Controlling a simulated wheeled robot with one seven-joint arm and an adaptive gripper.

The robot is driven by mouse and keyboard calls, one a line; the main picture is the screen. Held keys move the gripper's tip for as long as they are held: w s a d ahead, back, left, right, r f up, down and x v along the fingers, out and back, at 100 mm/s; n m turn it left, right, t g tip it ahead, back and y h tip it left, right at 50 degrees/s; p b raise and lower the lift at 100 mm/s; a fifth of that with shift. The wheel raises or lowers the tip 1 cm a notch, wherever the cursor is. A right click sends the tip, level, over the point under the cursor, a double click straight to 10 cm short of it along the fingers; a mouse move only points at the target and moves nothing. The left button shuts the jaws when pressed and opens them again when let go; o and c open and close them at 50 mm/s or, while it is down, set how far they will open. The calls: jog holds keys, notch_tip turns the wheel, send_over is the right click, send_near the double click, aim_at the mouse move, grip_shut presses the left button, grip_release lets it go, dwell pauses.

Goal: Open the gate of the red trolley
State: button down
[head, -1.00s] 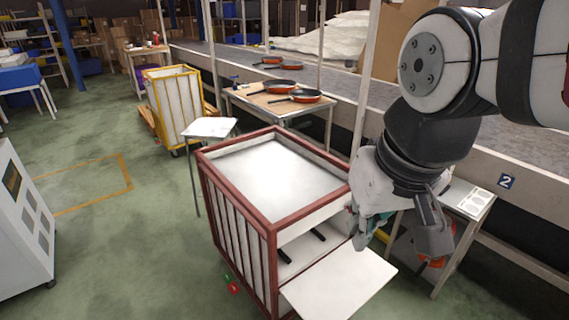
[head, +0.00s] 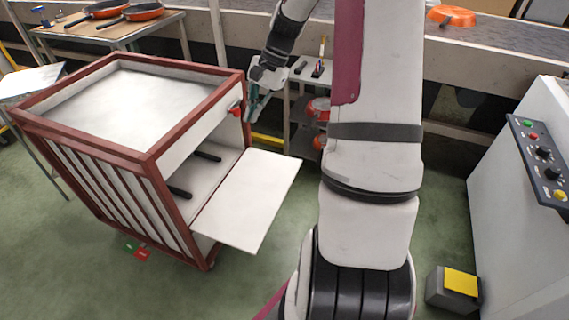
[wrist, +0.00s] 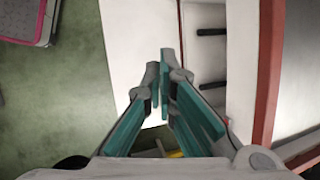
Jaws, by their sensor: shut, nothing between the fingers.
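The red trolley (head: 150,160) stands at left in the head view, with a red frame and white panels. Its gate (head: 250,195), a white panel, is folded down and sticks out from the trolley's right-hand side, leaving the opening below the upper panel uncovered. A red latch (head: 235,107) sits at the upper right corner of that side. My gripper (head: 254,104) is just right of the latch, above the far end of the gate, shut and empty. In the wrist view, my gripper's fingertips (wrist: 165,72) are together, with the white gate (wrist: 135,40) behind them.
Dark bars (head: 195,160) show inside the trolley. A table with pans (head: 115,10) stands behind at left, and the conveyor (head: 480,50) runs along the back. A control cabinet (head: 525,180) and a yellow-topped pedal box (head: 455,287) stand at right. Green floor before the gate is clear.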

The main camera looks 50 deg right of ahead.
jog(key=d+f+m+t+y+b, duration=0.1)
jog(key=d+f+m+t+b, duration=0.2)
jog(key=d+f, duration=0.55)
jog(key=d+f+m+t+y+b, duration=0.1)
jog(key=d+f+m+b, duration=0.4)
jog(key=f, duration=0.7)
jog(key=m+t+h+b, duration=0.2)
jog(key=m+t+b, duration=0.5)
jog(key=m+b, duration=0.25)
send_near(300, 164)
jog(key=w+a+f, duration=0.2)
jog(key=w+f, duration=0.4)
jog(key=f, duration=0.1)
jog(key=shift+w+b, duration=0.15)
jog(key=shift+b, duration=0.15)
jog(key=shift+g+h, duration=0.3)
jog(key=shift+g, duration=0.6)
notch_tip(300, 164, up, 5)
jog(key=p, duration=0.7)
jog(key=shift+w+f, duration=0.15)
jog(key=shift+f, duration=0.15)
